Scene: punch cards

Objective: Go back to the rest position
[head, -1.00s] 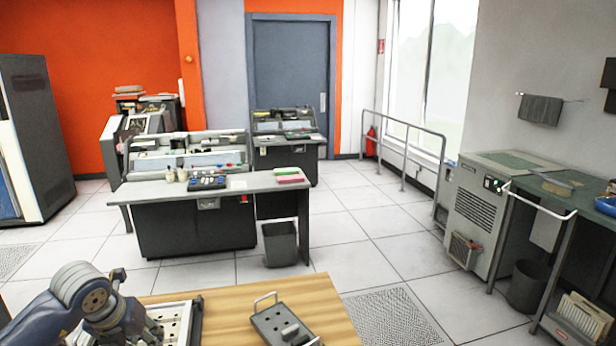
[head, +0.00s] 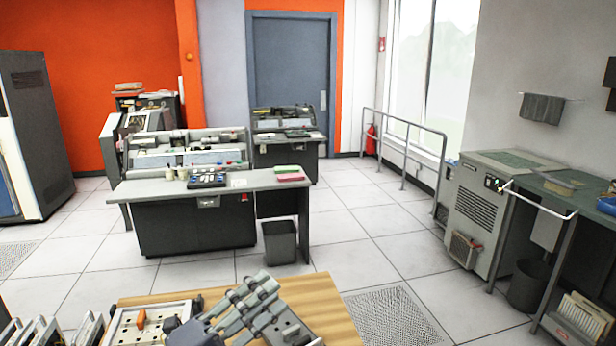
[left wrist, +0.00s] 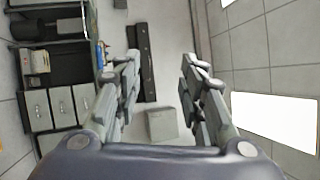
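My left gripper (head: 262,298) is at the bottom middle of the head view, above the light wooden table (head: 325,296), with its fingers pointing up and right. It is open and empty. My right gripper is in neither view.
On the wooden table are a white tray-like board (head: 143,330) with an orange part and a grey device (head: 298,334), partly hidden by my gripper. A grey desk (head: 275,181) and a bin (head: 279,243) stand farther back. Tiled floor (head: 365,255) is free between.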

